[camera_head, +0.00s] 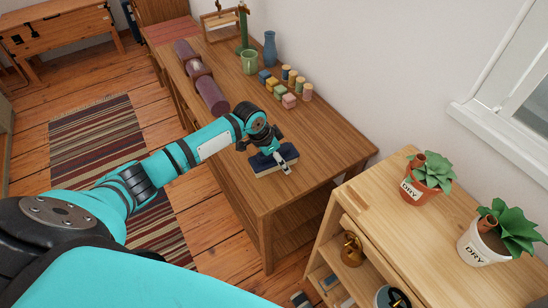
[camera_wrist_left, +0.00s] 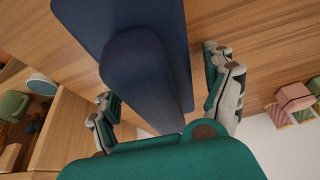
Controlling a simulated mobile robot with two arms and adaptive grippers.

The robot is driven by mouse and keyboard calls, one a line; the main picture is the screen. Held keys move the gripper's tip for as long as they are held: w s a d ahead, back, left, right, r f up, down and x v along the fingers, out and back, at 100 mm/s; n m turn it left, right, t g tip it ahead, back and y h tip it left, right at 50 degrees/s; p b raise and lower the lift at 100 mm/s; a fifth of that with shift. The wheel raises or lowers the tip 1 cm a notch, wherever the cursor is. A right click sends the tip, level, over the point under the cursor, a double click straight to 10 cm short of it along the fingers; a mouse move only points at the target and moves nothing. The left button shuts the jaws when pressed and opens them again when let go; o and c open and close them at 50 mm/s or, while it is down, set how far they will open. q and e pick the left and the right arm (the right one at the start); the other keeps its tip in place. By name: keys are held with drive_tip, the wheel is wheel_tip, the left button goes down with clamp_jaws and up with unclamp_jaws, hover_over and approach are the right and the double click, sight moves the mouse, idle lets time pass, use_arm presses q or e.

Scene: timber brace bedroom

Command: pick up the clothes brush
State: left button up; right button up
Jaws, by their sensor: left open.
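The clothes brush (camera_head: 266,165) appears to be the dark blue block with a pale lower edge, lying on the front part of the long brown table (camera_head: 318,151). My left gripper (camera_head: 266,150) is over it, with one finger on its right side and the other near its back left. In the left wrist view the dark blue brush (camera_wrist_left: 145,70) runs between the two spread fingers of my left gripper (camera_wrist_left: 163,95). The fingers are open, with a gap visible on the right side. Whether they touch it is hard to tell. My right gripper is not in view.
Farther along the table are several colored blocks (camera_head: 289,101), purple rolls (camera_head: 212,95), a green mug (camera_head: 249,62) and a blue vase (camera_head: 270,48). A lighter shelf unit (camera_head: 405,230) with potted plants (camera_head: 427,176) stands close at the right. The table's front edge is near the brush.

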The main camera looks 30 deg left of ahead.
use_arm(q)
drive_tip(key=c, duration=1.4)
drive_tip(key=shift+o, duration=0.2)
drive_tip(key=shift+r+b, duration=0.2)
drive_tip(key=shift+b, duration=0.1)
wheel_tip(320, 180, up, 3)
drive_tip(key=shift+w+r, duration=0.1)
drive_tip(key=shift+r, duration=0.05)
drive_tip(key=s+a, duration=0.1)
drive_tip(key=s, duration=0.3)
drive_tip(key=s+a+r+b, duration=0.1)
drive_tip(key=s, duration=0.4)
drive_tip(key=s+a, duration=0.1)
drive_tip(key=s, duration=0.4)
drive_tip(key=shift+s+a+r, duration=0.1)
drive_tip(key=shift+r, duration=0.15)
drive_tip(key=shift+s+a+r, duration=0.1)
drive_tip(key=shift+s+r, duration=0.1)
drive_tip(key=shift+s, duration=0.6)
